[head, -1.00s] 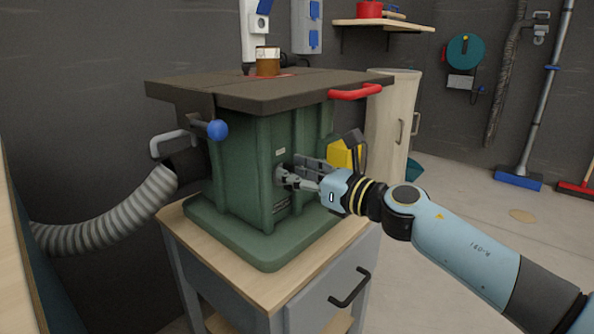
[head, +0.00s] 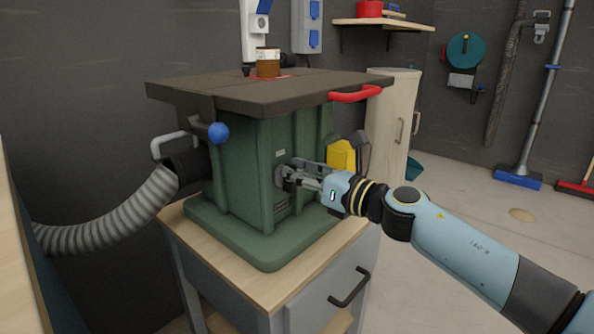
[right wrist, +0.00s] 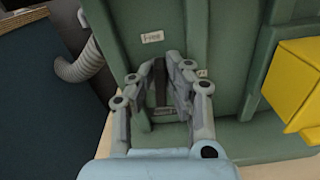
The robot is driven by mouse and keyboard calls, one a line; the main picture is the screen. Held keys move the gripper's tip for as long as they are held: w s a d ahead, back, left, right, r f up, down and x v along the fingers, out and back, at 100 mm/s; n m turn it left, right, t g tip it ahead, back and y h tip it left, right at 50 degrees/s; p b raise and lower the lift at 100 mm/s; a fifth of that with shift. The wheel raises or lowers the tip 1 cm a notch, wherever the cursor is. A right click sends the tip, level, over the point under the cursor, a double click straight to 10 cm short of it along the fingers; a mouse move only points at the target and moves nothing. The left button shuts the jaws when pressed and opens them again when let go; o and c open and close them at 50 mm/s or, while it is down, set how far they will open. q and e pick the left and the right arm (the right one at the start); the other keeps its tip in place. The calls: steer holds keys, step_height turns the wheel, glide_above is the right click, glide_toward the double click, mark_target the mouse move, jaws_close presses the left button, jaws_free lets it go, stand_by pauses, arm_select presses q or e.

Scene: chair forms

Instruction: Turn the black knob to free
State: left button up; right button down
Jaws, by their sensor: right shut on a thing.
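The green machine body (head: 235,165) stands on a wood-topped cabinet, under a dark table top. My right gripper (head: 288,178) reaches its front face from the right and is shut on the black knob. In the right wrist view the black knob (right wrist: 160,82) is a narrow dark bar between the two grey fingers of the right gripper (right wrist: 162,80). In the head view the knob is mostly hidden by the fingers. My left gripper is not in view.
A red handle (head: 355,91) sticks out from the table top above my right arm. A blue-ended lever (head: 217,132) and a grey hose (head: 110,217) are at the left. A yellow box (head: 341,157) is on the machine's right side. Open floor lies at the right.

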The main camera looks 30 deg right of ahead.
arm_select(q)
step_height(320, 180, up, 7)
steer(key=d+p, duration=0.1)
steer(key=p, duration=0.6)
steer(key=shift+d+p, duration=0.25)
steer(key=shift+p, duration=0.05)
arm_select(e)
steer(key=shift+w+d+f+m, duration=0.1)
steer(key=shift+d+f+m, duration=0.2)
steer(key=shift+m, duration=2.4)
steer(key=shift+w+d+f+m, duration=0.1)
steer(key=shift+d+f+m, duration=0.15)
steer(key=shift+m, duration=2.45)
steer(key=shift+w+d+f+m, duration=0.1)
steer(key=shift+d+f+m, duration=0.15)
steer(key=shift+m, duration=2.45)
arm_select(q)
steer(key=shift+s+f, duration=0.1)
arm_select(e)
steer(key=shift+f, duration=0.1)
steer(key=shift+s, duration=0.1)
steer(key=c, duration=1.3)
jaws_free()
steer(key=shift+c, duration=0.2)
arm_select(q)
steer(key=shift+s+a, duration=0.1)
